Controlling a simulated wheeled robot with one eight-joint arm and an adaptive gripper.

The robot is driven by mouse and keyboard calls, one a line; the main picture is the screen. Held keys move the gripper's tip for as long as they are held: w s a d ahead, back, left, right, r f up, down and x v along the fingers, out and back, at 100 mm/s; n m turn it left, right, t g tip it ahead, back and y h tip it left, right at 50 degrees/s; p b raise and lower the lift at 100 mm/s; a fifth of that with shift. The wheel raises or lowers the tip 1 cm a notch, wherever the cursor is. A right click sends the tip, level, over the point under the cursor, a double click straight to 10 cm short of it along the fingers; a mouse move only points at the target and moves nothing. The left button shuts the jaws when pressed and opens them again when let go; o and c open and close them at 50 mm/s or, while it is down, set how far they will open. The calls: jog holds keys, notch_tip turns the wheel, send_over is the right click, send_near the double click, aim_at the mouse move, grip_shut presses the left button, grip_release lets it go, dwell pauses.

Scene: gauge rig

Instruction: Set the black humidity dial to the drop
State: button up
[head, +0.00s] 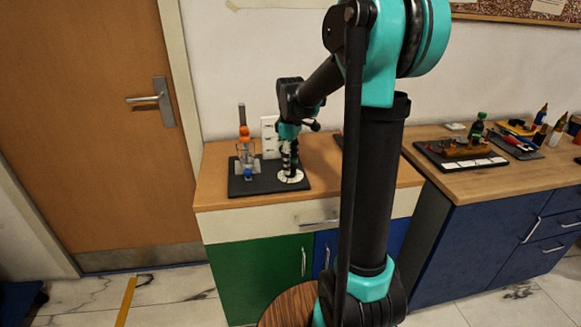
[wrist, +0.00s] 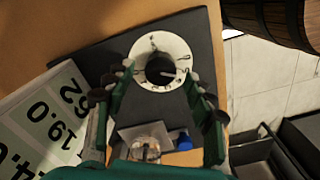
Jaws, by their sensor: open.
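The humidity dial has a round white face (wrist: 178,45) with dark marks and a black knob (wrist: 160,68) at its centre in the wrist view. A pale line shows near the knob's lower right. The marks are too small to tell which one is the drop. In the head view the white face (head: 291,177) lies on the right part of a dark board (head: 240,188), and the knob is hidden. My gripper (head: 288,160) points down above the dial. In the wrist view my gripper (wrist: 160,83) is open, its fingers at the left and right of the knob, with nothing held.
A stand with orange, clear and blue parts (head: 245,150) stands on the board left of my gripper. A white number card (wrist: 48,125) is close by. A wooden barrel-like thing (wrist: 275,20) is at the upper right. A second counter (head: 470,178) holds several objects.

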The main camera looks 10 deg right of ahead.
notch_tip(320, 180, up, 10)
dwell(0.4)
jog(key=s+d+f+m+t, duration=0.2)
jog(key=s+f+m, duration=0.4)
jog(key=s+f, duration=0.4)
jog(key=s+d+f+m+t, duration=0.2)
jog(key=s+f+m, duration=0.4)
jog(key=s+f, duration=0.4)
jog(key=shift+s, duration=1.2)
